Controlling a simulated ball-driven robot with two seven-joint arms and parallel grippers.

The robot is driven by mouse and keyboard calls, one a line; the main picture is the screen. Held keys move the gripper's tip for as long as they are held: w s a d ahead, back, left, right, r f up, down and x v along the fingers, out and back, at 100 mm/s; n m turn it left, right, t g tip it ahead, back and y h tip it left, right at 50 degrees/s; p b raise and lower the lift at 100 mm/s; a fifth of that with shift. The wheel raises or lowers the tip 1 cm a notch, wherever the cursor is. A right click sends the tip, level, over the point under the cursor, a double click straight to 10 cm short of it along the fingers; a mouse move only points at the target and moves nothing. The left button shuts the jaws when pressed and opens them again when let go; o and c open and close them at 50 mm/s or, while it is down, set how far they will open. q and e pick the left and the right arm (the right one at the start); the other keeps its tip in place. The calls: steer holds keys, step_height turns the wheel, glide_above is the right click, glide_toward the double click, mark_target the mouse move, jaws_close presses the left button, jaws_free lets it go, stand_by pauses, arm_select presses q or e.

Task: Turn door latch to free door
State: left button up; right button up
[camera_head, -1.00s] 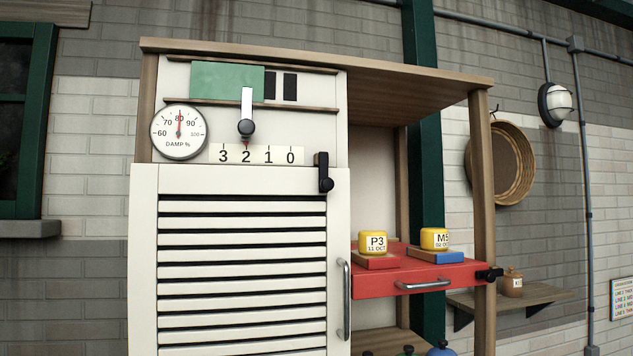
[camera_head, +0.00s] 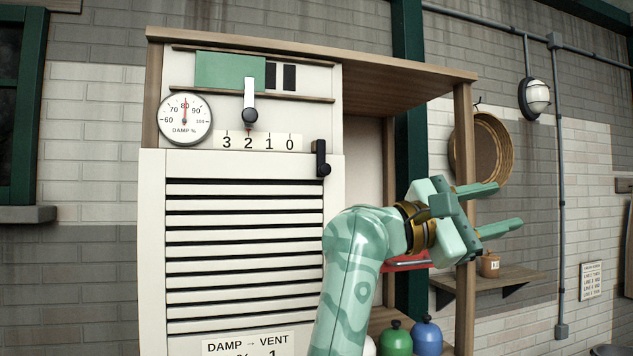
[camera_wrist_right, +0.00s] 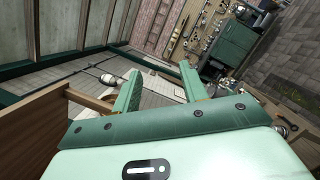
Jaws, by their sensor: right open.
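The black door latch (camera_head: 321,160) sits at the upper right corner of the white slatted door (camera_head: 152,230). Its bar stands upright, with a round knob at the lower end, and it overlaps the door's top edge. The door looks closed. My right gripper (camera_head: 508,206) is open and empty in the head view, to the right of and below the latch, in front of the cabinet's right post. Its fingers point right, away from the latch. In the right wrist view the two fingers (camera_wrist_right: 160,88) stand apart with nothing between them. My left gripper is not in view.
The wooden cabinet (camera_head: 465,120) has an open bay right of the door. My right arm hides most of the red drawer and the door's handle. A green bottle (camera_head: 396,340) and a blue one (camera_head: 428,338) stand low. A wall shelf (camera_head: 515,280) is behind my gripper.

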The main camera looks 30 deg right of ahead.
steer(key=w+m+t+y, duration=0.1)
steer(key=m+t+y, duration=0.2)
steer(key=t, duration=0.2)
steer(key=m+t+y, duration=0.2)
steer(key=t+y, duration=1)
steer(key=t, duration=0.4)
glide_toward(326, 167)
steer(key=p+x, duration=0.6)
steer(key=x, duration=0.2)
steer(key=shift+r, duration=0.1)
steer(key=shift+w+d, duration=0.1)
steer(key=shift+w, duration=0.15)
steer(key=shift+f, duration=0.2)
steer(key=shift+s, duration=0.1)
jaws_close()
